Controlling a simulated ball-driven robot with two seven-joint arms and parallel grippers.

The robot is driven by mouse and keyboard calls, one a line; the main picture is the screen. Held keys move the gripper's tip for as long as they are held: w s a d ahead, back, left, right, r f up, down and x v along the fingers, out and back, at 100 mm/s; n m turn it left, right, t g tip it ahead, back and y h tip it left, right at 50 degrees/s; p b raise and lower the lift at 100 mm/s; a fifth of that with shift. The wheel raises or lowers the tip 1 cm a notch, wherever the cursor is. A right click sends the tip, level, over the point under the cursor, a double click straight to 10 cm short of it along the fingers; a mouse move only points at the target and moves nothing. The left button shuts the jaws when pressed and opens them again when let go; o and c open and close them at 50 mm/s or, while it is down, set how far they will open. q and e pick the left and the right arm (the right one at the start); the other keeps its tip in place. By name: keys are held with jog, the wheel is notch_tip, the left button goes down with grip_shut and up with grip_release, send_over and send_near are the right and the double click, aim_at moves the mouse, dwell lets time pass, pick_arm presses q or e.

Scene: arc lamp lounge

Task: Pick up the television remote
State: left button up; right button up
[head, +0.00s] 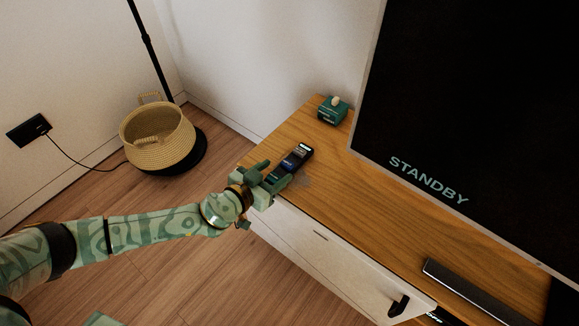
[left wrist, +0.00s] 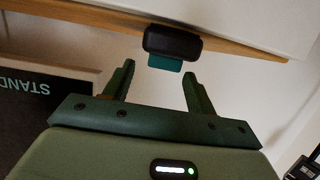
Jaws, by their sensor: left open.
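The television remote (head: 295,157) is dark and slim and lies on the wooden top of the low cabinet, near its left edge. My left gripper (head: 275,174) is open at the remote's near end, with its fingers pointing along the remote. In the left wrist view, which looks upside down, the remote (left wrist: 172,42) shows end-on, dark and rounded, just beyond the open fingertips (left wrist: 158,70). Nothing is held between the fingers. The near end of the remote is partly hidden by the gripper in the head view. My right gripper is in neither view.
A small teal box (head: 333,111) with a pale knob stands behind the remote. A large television (head: 470,110) reading STANDBY stands on the cabinet (head: 350,205). A dark bar (head: 475,290) lies at the front right. A woven basket (head: 157,140) and lamp pole (head: 150,50) stand left.

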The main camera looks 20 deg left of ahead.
aim_at(287, 163)
pick_arm(q)
jog(key=b+x, duration=0.1)
jog(key=x, duration=0.4)
jog(key=shift+w+b, duration=0.15)
jog(key=shift+b, duration=0.2)
jog(key=c, duration=0.9)
